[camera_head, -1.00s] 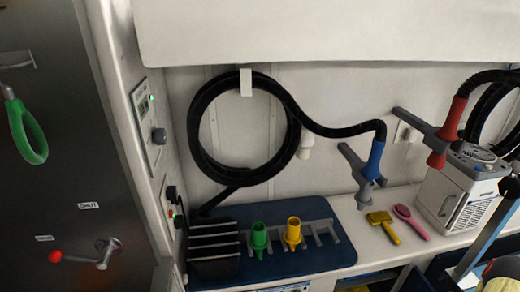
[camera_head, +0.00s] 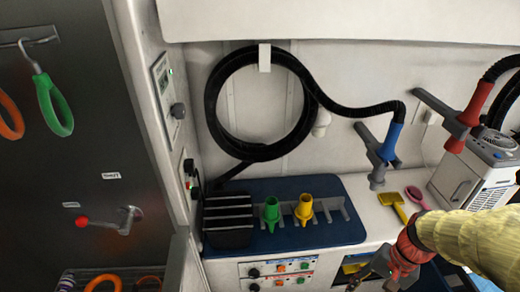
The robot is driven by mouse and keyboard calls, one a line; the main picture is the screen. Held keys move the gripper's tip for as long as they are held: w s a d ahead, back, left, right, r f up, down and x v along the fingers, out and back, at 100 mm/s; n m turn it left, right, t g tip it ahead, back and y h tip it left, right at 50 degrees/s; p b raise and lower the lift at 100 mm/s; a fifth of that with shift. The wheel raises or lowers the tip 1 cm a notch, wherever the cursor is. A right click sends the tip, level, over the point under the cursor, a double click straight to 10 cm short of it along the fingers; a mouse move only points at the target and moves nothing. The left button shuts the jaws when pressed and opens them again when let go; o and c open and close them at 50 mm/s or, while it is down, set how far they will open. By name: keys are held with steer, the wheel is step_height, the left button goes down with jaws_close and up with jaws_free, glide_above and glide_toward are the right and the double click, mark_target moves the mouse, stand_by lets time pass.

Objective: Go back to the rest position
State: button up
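My gripper (camera_head: 366,276) is at the bottom right, below the front edge of the counter. It is small, dark and partly cut off by the frame's lower edge, so I cannot tell whether its fingers are open or shut. I see nothing clearly held in it. My arm comes in from the right in a yellow padded sleeve with a red cuff.
The counter holds a blue mat (camera_head: 343,232) with green (camera_head: 272,213) and yellow (camera_head: 304,210) nozzles, a yellow brush (camera_head: 393,203) and a pink brush (camera_head: 416,197). Blue (camera_head: 389,142) and red (camera_head: 473,104) hose nozzles hang above. A dark door (camera_head: 80,150) with hanging loops stands left.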

steer(key=a+r+n+t+h, duration=0.1)
steer(key=a+r+n+t, duration=0.2)
steer(key=r, duration=0.7)
steer(key=s+a+r+n+t+h+p, duration=0.1)
steer(key=a+r+n+t+h, duration=0.1)
steer(key=r, duration=0.7)
steer(key=a+n+t, duration=0.1)
steer(key=a+n, duration=0.1)
steer(key=a, duration=0.1)
steer(key=shift+s+a+r+n+p, duration=0.15)
steer(key=shift+a+r+n+p, duration=0.15)
steer(key=shift+a+r, duration=0.1)
